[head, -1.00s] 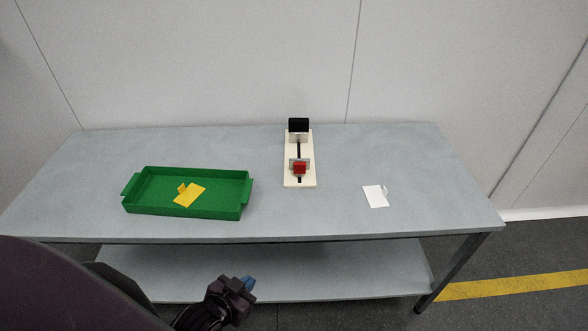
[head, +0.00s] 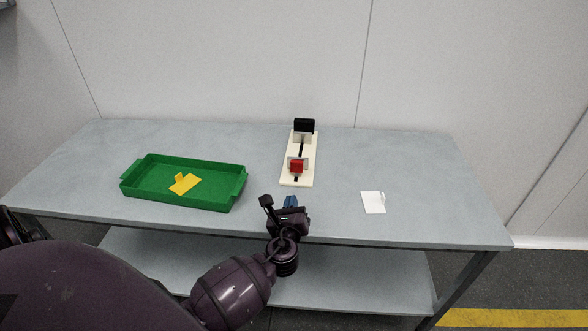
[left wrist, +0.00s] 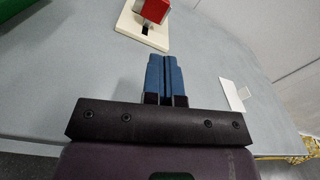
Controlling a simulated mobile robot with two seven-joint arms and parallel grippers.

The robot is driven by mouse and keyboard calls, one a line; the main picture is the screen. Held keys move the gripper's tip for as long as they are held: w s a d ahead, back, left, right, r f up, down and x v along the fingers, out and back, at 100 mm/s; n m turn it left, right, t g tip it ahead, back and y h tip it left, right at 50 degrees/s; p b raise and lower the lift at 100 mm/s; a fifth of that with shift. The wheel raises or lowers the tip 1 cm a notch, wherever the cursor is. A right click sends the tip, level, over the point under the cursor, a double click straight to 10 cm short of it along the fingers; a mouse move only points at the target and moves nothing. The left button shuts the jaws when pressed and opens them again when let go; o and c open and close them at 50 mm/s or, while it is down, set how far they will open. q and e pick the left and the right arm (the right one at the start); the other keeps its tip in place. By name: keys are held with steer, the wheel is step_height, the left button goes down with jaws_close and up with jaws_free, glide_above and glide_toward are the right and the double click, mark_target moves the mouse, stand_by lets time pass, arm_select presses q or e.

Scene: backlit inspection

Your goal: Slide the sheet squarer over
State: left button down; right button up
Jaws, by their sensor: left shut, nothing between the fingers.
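The sheet squarer (head: 287,180) is a cream board with a dark slot running along it, standing on the grey table near the middle. A red block (head: 296,166) with a pale plate behind it sits at its near end, and a black block (head: 304,126) stands at its far end. My left gripper (head: 290,202) is just in front of the near end, apart from it, with its blue fingers pointing toward it. In the left wrist view the fingers (left wrist: 165,75) are together and empty, with the red block (left wrist: 153,10) beyond them. My right gripper is out of view.
A green tray (head: 215,203) holds a yellow tabbed card (head: 185,183) on the left. A white tabbed card (head: 372,203) lies to the right of the squarer. The grey table (head: 430,180) is bare around them; its front edge passes under my left arm.

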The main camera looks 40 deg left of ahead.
mark_target(294, 163)
arm_select(q)
steer(key=m, duration=0.2)
steer(key=shift+s+a+r+m+y, duration=0.1)
steer(key=shift+a+r+m+y, duration=0.15)
steer(key=shift+m+y, duration=0.15)
steer(key=shift+w+a, duration=0.2)
steer(key=shift+w, duration=0.1)
steer(key=b+x, duration=0.2)
steer(key=x, duration=0.9)
steer(key=shift+w+a+f, duration=0.15)
steer(key=shift+w, duration=0.2)
steer(key=shift+w+a, duration=0.3)
steer(key=shift+w, duration=0.2)
steer(key=shift+w+a, duration=0.1)
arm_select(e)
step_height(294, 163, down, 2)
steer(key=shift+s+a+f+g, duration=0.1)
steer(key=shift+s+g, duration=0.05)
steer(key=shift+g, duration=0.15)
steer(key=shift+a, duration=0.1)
